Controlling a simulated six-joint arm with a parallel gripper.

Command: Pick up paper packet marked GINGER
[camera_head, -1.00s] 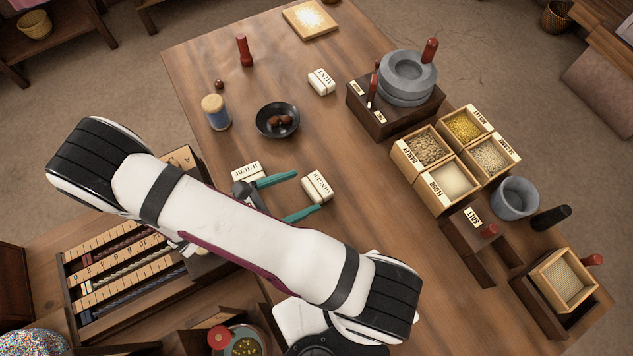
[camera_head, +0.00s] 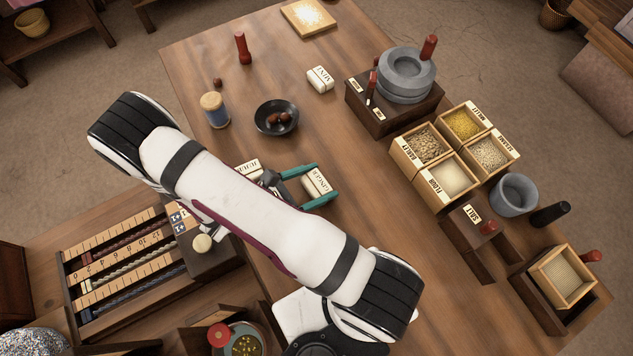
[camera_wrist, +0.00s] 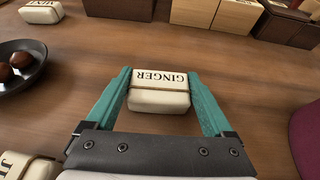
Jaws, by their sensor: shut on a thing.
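The paper packet marked GINGER (camera_head: 317,184) is a small cream block with a dark-lettered label and a string round it. It lies on the wooden table, right of the middle of my arm. In the wrist view the GINGER packet (camera_wrist: 159,92) sits between the two green fingers of my gripper (camera_wrist: 160,88), its label upside down. My gripper (camera_head: 318,185) is shut on the packet, one finger along each side. In the head view the packet looks to be at table height; I cannot tell whether it is lifted.
Another cream packet (camera_head: 248,167), its label partly hidden, lies left of my gripper. A MINT packet (camera_head: 320,79) and a dark bowl (camera_head: 276,118) with brown balls stand farther back. Grain boxes (camera_head: 453,153) stand to the right. The table between is clear.

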